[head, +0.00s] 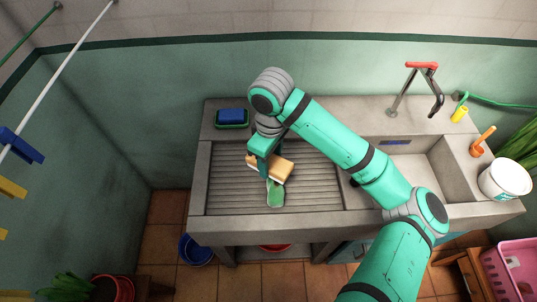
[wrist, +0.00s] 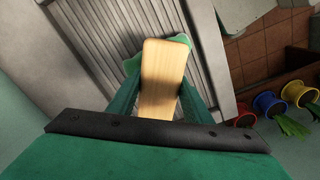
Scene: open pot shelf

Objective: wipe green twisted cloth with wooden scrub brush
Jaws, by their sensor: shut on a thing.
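My gripper (wrist: 158,98) is shut on the wooden scrub brush (wrist: 163,62), with one finger on each side of its block. In the head view the brush (head: 284,171) is held over the ribbed washboard of the sink, its pale wooden block tilted. The green twisted cloth (head: 275,194) lies on the ribs just below and in front of the brush. In the wrist view parts of the cloth (wrist: 130,40) show around the far end of the brush. The brush covers part of the cloth; I cannot tell whether they touch.
A blue block (head: 231,116) sits in a green dish at the back left of the sink. The tap (head: 421,80) and basin are at the right, with a white bucket (head: 505,179) beyond. The washboard's left side is clear.

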